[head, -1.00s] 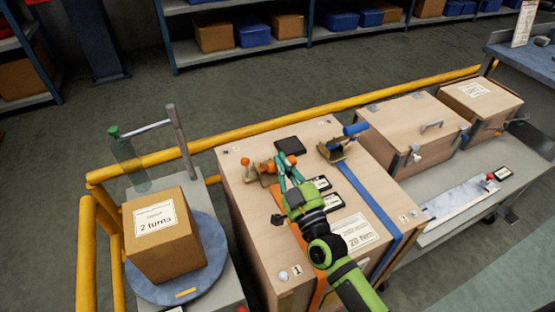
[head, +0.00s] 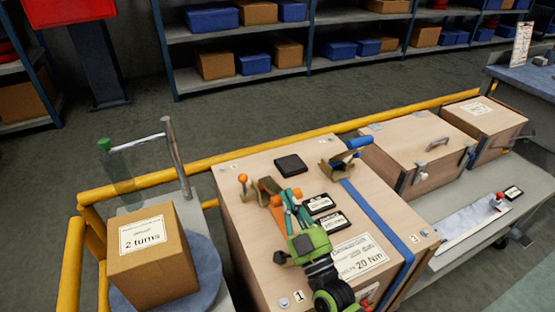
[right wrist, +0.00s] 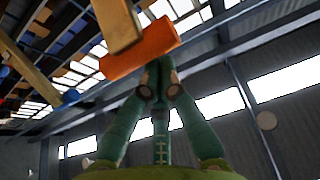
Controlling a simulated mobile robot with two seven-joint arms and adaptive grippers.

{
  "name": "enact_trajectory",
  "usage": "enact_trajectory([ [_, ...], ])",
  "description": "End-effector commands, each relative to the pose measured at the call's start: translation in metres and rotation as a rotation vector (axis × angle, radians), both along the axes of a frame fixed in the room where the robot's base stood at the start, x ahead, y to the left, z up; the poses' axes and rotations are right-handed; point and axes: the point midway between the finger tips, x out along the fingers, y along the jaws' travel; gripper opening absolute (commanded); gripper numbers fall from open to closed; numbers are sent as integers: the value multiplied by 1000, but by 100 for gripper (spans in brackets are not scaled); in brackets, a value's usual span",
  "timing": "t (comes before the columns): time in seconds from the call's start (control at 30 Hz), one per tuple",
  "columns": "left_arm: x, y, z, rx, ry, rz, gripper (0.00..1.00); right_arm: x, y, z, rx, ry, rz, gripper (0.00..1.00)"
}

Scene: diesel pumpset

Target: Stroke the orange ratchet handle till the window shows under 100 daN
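The orange ratchet (head: 265,190) sits on the top of a large wooden crate (head: 240,215), near its left side. Its brassy body and an orange end show left of my right gripper (head: 282,197). In the right wrist view, the orange handle (right wrist: 140,53) lies across the fingertips (right wrist: 161,77), which are close together and look to be touching or very near its underside. The handle runs crosswise and is not seen between the fingers. Small black-framed panels (head: 318,204) lie right of the gripper; I cannot read any daN figure. My left gripper is not in view.
A blue-handled ratchet (head: 340,158) with a blue strap (head: 378,220) stands to the right on the same crate. A box labelled "2 turns" (head: 155,262) stands at left on a round blue plate. A yellow rail (head: 235,158) runs behind. More wooden crates (head: 415,150) stand at right.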

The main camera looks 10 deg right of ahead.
Motion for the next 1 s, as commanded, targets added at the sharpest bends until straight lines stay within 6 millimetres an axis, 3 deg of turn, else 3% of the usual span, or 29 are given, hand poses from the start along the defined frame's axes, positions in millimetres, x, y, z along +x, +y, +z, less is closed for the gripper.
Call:
enact_trajectory([
  [0.63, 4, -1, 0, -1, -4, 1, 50, -5, -1, -6, -3, 10, 2, 0],
  [0.77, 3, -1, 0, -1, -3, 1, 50, -24, -4, -8, -3, 8, 1, 0],
  [1.0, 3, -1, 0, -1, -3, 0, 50, -77, -14, -7, -3, 8, 1, 0],
])
